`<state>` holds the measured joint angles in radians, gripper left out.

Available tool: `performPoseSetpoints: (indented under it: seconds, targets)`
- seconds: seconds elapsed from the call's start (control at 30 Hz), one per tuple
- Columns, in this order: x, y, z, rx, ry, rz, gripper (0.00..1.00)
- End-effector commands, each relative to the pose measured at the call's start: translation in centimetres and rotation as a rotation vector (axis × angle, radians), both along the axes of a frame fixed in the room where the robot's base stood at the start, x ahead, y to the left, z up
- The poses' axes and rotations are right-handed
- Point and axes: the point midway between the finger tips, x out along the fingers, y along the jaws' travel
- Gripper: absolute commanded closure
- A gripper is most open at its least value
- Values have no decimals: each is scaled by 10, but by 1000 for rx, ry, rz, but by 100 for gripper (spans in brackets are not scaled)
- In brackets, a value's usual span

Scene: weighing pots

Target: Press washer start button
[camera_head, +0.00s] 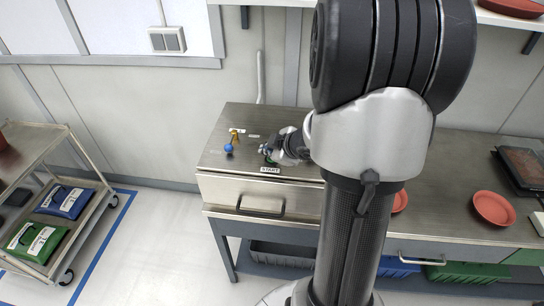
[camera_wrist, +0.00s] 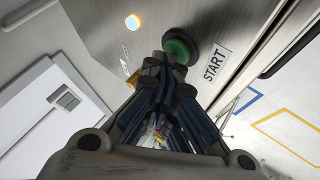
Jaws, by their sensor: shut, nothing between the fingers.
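The green start button (camera_wrist: 181,46) shows in the wrist view, a round green cap in a dark ring beside a white START label (camera_wrist: 216,63). In the head view the START label (camera_head: 270,170) is on the front edge of the metal worktop, and the button is mostly hidden by my gripper. My gripper (camera_head: 268,150) is shut and empty, low over the worktop at the button. In the wrist view its fingertips (camera_wrist: 168,60) overlap the button's near edge. I cannot tell whether they touch it.
A blue ball (camera_head: 228,148) and a yellow fitting (camera_head: 235,134) stand on the worktop left of my gripper. A drawer front (camera_head: 262,204) is below. Red dishes (camera_head: 493,207) lie to the right. A cart (camera_head: 62,185) stands at the left, with clear floor between.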

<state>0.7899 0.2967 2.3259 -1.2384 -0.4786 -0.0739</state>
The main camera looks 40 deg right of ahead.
Motion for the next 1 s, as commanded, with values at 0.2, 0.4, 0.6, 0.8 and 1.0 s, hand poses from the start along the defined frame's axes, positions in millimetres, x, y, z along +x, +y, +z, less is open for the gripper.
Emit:
performPoseSetpoints:
  seconds: [0.2,0.4,0.6,0.8,1.0]
  targets:
    - [0,0,2,1,1,-1,100]
    - [0,0,13,1,1,-1,100]
    - [0,0,18,1,1,-1,100]
    - [0,0,17,1,1,-1,100]
    - [0,0,24,0,1,0,100]
